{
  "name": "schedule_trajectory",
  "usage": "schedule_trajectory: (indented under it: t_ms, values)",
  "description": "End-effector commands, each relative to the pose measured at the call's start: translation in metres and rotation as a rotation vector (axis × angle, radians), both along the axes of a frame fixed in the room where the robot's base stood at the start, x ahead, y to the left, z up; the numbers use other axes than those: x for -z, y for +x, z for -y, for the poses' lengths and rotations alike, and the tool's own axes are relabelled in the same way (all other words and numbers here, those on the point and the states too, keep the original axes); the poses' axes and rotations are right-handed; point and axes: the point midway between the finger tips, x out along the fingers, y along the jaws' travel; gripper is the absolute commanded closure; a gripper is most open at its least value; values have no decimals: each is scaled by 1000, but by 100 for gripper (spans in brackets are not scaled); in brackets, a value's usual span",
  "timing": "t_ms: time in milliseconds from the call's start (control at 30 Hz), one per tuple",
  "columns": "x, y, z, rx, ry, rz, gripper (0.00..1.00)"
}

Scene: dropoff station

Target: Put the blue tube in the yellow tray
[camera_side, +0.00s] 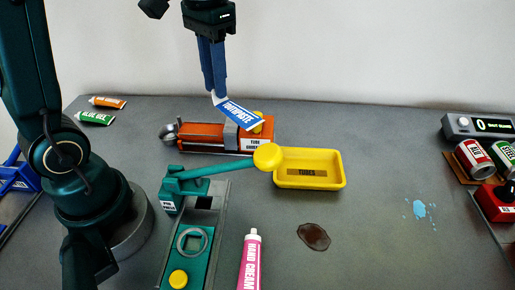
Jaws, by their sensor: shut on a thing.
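The blue tube (240,115), printed with toothpaste lettering, is held in the air by its white cap end, tilted down to the right. My gripper (216,95) is shut on it, fingers pointing down. The tube appears in front of or above the orange tube machine (200,133); its exact height is unclear. The yellow tray (334,178) sits on the table to the right and below the tube, with a label on its floor and nothing seen in it.
A teal lever arm with a yellow knob (268,157) reaches over the tray's left corner. A pink hand cream tube (250,264) lies in front, near a brown stain (313,236). Orange (107,102) and green (95,118) tubes lie back left.

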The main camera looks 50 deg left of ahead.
Motion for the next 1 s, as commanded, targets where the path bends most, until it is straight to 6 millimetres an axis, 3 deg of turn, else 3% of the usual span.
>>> schedule_trajectory:
  t_ms: [167,267,533,700,867,1000]
  values:
    - [-7,22,1,-177,1,1,100]
    - [-5,43,12,-277,2,-2,100]
    - [23,88,62,-413,6,-6,100]
    - [48,96,93,-366,8,-6,100]
    - [61,93,98,-348,8,-5,100]
    - [85,92,99,-345,9,-7,100]
